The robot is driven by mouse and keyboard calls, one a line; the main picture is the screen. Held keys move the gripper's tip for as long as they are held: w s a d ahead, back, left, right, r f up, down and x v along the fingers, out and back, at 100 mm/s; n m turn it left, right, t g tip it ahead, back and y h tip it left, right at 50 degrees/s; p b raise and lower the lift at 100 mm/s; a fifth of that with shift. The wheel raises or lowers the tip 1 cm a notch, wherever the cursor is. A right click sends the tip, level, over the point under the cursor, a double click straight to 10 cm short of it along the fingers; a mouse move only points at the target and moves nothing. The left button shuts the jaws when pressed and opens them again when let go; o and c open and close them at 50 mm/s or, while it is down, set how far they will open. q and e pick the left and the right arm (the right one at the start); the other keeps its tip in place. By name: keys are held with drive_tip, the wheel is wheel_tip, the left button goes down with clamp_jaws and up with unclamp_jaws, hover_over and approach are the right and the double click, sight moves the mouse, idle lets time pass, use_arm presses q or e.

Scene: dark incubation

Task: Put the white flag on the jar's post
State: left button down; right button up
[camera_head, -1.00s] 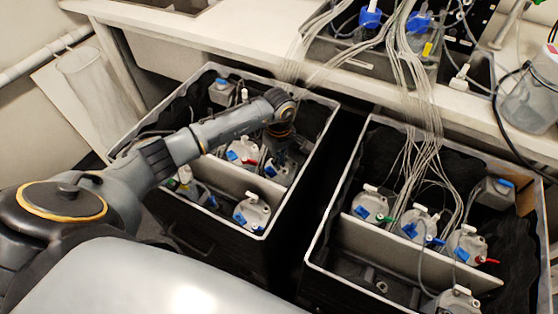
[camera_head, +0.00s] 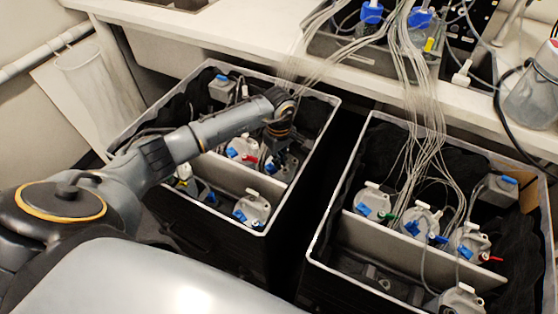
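My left arm reaches into the left crate (camera_head: 318,160). My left gripper (camera_head: 275,164) is small and dark, pointing down by a white-lidded jar (camera_head: 288,169) near the crate's right wall. It hides part of that jar, and I cannot tell whether its fingers are open or hold anything. A jar with red and blue fittings (camera_head: 242,150) stands just left of the gripper. Another jar with a blue fitting (camera_head: 252,208) stands in the front compartment. I cannot make out the white flag or the post for certain. My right gripper is not in view.
A grey divider (camera_head: 232,174) crosses the left crate. The right crate (camera_head: 326,215) holds several jars with coloured fittings. Thin tubes (camera_head: 415,110) hang into it from the white bench (camera_head: 205,48). A dark gap separates the crates.

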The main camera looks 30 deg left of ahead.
use_arm(q)
drive_tip(key=shift+s+f, duration=0.3)
drive_tip(key=shift+f, duration=0.4)
drive_tip(key=c, duration=1.4)
unclamp_jaws()
drive_tip(key=shift+c, duration=0.2)
drive_tip(key=shift+r, duration=0.1)
wheel_tip(320, 180, up, 21)
drive_tip(key=p, duration=0.4)
drive_tip(key=shift+w, duration=0.25)
